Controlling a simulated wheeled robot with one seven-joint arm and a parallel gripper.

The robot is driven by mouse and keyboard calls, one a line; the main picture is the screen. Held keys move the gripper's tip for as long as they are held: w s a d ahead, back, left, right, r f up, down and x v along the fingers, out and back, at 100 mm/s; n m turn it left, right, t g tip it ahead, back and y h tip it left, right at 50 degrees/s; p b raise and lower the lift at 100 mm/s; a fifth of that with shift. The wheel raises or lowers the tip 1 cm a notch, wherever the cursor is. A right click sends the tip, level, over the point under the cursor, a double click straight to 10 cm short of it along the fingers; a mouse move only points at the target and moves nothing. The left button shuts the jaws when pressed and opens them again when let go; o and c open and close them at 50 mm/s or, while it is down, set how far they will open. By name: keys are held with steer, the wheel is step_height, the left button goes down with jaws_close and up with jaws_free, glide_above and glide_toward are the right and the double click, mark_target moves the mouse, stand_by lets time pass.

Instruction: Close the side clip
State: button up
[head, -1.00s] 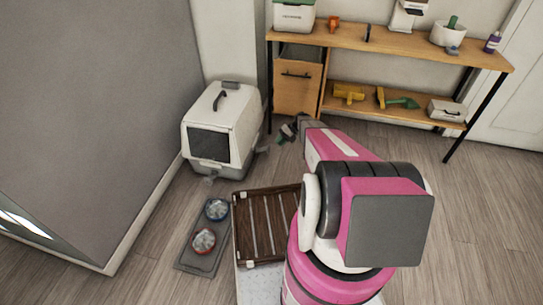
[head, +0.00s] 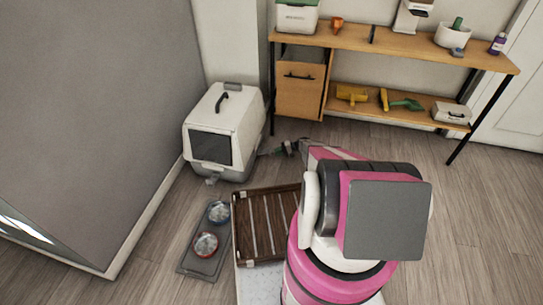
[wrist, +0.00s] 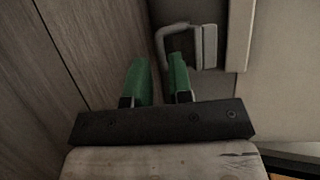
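The white and grey litter box (head: 222,133) stands on the floor at left centre in the head view, with a dark front panel. Its side clip (wrist: 209,47) is a grey loop on the box's side, near the top of the wrist view. The loop stands out from the wall, with its bar to the left of its mount. My gripper (wrist: 158,76) is open, its two green fingers apart and nothing between them. The right fingertip overlaps the lower part of the loop in the picture; I cannot tell whether they touch. In the head view my gripper (head: 286,148) is just right of the box.
A wooden shelf unit (head: 400,47) with a cabinet (head: 299,92) stands behind my gripper. A brown slatted rack (head: 262,222) and a tray with two bowls (head: 190,262) lie in front of the box. Wood floor is clear to the right.

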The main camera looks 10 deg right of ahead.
mark_target(266, 152)
steer(key=shift+x, duration=2.3)
jaws_close()
